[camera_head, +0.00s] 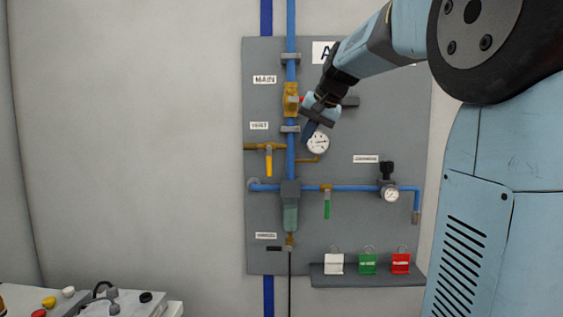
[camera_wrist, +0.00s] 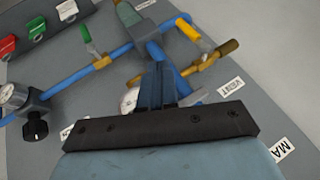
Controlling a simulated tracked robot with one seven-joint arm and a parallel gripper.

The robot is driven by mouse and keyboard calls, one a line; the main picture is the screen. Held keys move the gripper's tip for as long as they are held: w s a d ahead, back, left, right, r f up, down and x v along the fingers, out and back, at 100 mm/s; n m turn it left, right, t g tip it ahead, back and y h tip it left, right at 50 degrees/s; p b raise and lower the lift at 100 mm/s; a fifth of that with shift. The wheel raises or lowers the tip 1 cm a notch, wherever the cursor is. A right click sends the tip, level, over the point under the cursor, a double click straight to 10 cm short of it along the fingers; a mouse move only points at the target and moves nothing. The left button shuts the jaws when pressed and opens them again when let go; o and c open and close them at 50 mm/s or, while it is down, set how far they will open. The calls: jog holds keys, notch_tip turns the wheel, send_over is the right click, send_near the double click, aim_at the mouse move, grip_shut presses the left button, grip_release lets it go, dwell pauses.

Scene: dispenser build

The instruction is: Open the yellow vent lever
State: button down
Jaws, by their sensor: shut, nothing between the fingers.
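The yellow vent lever (camera_head: 268,162) hangs straight down from a brass branch pipe (camera_head: 262,146), under a label reading VENT (camera_head: 259,126), left of the blue vertical pipe. The lever also shows in the wrist view (camera_wrist: 187,30), near the top right, with its brass valve below it. My gripper (camera_head: 308,135) is shut and empty, in front of the panel by the round gauge, right of the blue pipe and apart from the lever. In the wrist view its blue fingers (camera_wrist: 158,85) point up the picture and hide part of the pipe and gauge.
A white gauge (camera_head: 318,143) and the brass MAIN valve (camera_head: 290,100) are close to my gripper. A green lever (camera_head: 327,208) and a black-knobbed regulator (camera_head: 387,185) sit lower right. White, green and red tags hang above a shelf (camera_head: 365,281). The wall left is clear.

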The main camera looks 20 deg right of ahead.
aim_at(269, 161)
jog(key=w+a+f, duration=0.5)
jog(key=w+f, duration=0.2)
jog(key=f, duration=0.1)
jog(key=shift+w+a, duration=0.2)
jog(key=shift+a, duration=0.2)
dwell(0.3)
